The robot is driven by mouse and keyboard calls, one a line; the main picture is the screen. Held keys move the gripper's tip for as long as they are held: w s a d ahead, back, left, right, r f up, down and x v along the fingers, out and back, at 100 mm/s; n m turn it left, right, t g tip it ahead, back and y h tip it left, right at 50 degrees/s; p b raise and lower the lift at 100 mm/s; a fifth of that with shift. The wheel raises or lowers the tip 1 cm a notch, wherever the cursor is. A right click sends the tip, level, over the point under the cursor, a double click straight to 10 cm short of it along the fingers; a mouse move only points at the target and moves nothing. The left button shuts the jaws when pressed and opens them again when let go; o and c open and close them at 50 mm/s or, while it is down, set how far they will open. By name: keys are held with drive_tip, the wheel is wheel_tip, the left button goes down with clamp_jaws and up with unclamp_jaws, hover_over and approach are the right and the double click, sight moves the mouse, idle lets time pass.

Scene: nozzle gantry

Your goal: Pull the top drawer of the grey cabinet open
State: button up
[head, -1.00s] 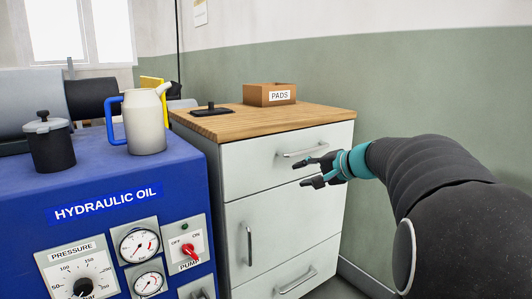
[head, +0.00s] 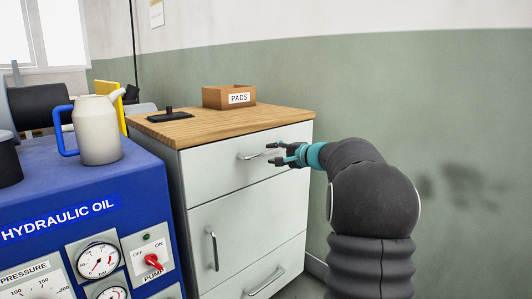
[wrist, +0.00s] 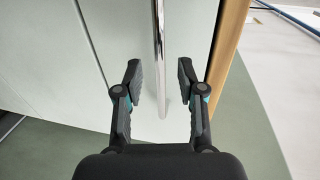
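The grey cabinet (head: 250,218) has a wooden top and stands against the wall. Its top drawer (head: 222,165) is closed, flush with the front, with a metal bar handle (head: 250,156). My gripper (head: 273,153) is in front of the right part of that drawer, beside the handle's right end. In the wrist view my gripper (wrist: 158,78) is open, with one finger on each side of the handle bar (wrist: 159,45). The bar runs between the fingers with a gap on both sides. Whether the fingertips touch the drawer front is hard to tell.
A brown PADS box (head: 216,97) and a black flat item (head: 170,115) sit on the cabinet top. The blue hydraulic oil unit (head: 60,185) with a white jug (head: 98,135) stands to the left. The green wall (head: 440,130) is at the right. A middle door handle (head: 213,250) is below.

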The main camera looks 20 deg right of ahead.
sight(267, 153)
drive_tip(key=shift+x, duration=2.25)
clamp_jaws()
drive_tip(key=shift+d, duration=0.1)
